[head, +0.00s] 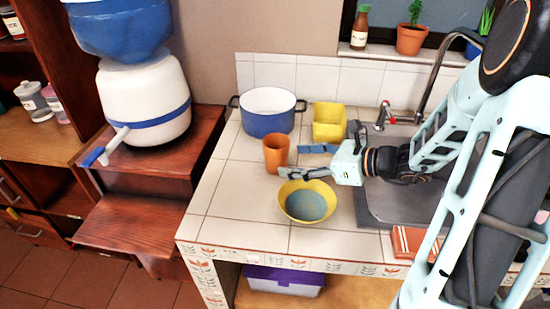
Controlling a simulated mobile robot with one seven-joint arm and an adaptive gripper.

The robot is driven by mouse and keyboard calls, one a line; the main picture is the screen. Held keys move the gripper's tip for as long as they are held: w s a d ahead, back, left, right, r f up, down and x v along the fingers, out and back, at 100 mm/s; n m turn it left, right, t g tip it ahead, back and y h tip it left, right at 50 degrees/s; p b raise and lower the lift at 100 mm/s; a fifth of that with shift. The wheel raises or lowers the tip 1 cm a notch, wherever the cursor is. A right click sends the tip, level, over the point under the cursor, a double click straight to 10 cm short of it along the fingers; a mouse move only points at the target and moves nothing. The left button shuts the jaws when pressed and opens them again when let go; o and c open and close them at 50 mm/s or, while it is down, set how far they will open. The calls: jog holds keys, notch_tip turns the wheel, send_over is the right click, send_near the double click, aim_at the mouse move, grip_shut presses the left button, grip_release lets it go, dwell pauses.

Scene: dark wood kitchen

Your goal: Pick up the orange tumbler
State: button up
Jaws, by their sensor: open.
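The orange tumbler (275,152) stands upright on the white tiled counter, in front of the blue pot. My gripper (297,160) comes in from the right, with its fingers pointing left toward the tumbler. The jaws are open. One finger ends close to the tumbler's lower right side, above the back of the yellow bowl. The other finger lies a little farther back. I cannot tell from this view whether a finger touches the tumbler. The tumbler's lower right edge is partly behind the near finger.
A yellow bowl (307,203) with a blue-grey inside sits just in front of my gripper. A blue pot (267,122) and a yellow square container (329,123) stand behind. The sink (375,205) is to the right. The counter left of the tumbler is clear.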

aim_at(276, 156)
jog(key=shift+w+r+x, duration=0.1)
jog(key=shift+w+x, duration=0.05)
jog(key=shift+x, duration=1.6)
jog(key=shift+w+r+x, duration=0.1)
jog(key=shift+w+x, duration=0.05)
jog(key=shift+x, duration=1.55)
jog(key=shift+d, duration=0.1)
jog(key=c, duration=1.4)
jog(key=shift+o, duration=0.2)
jog(key=shift+r, duration=0.1)
jog(key=shift+r, duration=1)
jog(key=s+d+r+p, duration=0.2)
jog(key=s+d+r, duration=0.6)
jog(key=s+r, duration=0.2)
jog(key=shift+s+r, duration=0.35)
jog(key=shift+s, duration=0.4)
